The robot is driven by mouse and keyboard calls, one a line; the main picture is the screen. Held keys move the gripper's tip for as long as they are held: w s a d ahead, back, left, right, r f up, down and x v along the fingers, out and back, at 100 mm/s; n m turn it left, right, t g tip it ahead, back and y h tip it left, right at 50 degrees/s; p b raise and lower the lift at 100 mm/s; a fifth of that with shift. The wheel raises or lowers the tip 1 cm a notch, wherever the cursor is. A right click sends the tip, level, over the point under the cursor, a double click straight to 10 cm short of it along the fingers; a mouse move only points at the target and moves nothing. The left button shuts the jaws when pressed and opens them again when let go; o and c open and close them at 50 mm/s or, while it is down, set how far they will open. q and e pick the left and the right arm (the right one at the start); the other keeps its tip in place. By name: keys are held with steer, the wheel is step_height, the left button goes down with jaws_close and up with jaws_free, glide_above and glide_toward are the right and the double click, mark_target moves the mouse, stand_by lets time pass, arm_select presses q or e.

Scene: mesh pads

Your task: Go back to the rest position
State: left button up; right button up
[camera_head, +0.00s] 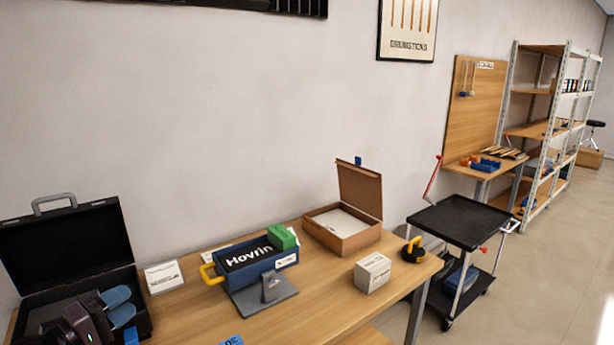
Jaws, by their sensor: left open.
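My left gripper (127,304) is at the lower left, with a dark body and two blue fingers. The fingers are apart and nothing shows between them. It appears in front of or over an open black case (65,240) whose lid stands up against the wall. I cannot tell how high above the case the gripper is. My right gripper is not in view.
The wooden table (330,300) holds a blue bin (262,268) on a grey stand, an open cardboard box (343,236), a white box (372,272) and a white card (163,277).

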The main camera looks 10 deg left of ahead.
arm_select(q)
steer(key=s+d+f+m+g+y, duration=0.2)
steer(key=s+d+f+m+g, duration=0.45)
steer(key=d+f, duration=0.7)
steer(key=s+d+m+g+y, duration=0.2)
steer(key=s+d+m+g, duration=0.15)
steer(key=s, duration=0.45)
steer(key=s+d+m+g+y, duration=0.3)
steer(key=s+d+g, duration=0.1)
steer(key=s, duration=0.3)
steer(key=w+f+t+b, duration=0.3)
steer(key=f+b, duration=0.1)
steer(key=f, duration=0.5)
steer(key=w+f+m+t+h+b, duration=0.1)
steer(key=w+f+t+b, duration=0.3)
steer(key=f, duration=0.5)
steer(key=shift+f+t, duration=0.3)
steer(key=shift+f, duration=0.05)
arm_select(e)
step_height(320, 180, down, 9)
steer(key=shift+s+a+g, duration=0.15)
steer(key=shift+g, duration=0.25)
arm_select(q)
steer(key=shift+d, duration=0.1)
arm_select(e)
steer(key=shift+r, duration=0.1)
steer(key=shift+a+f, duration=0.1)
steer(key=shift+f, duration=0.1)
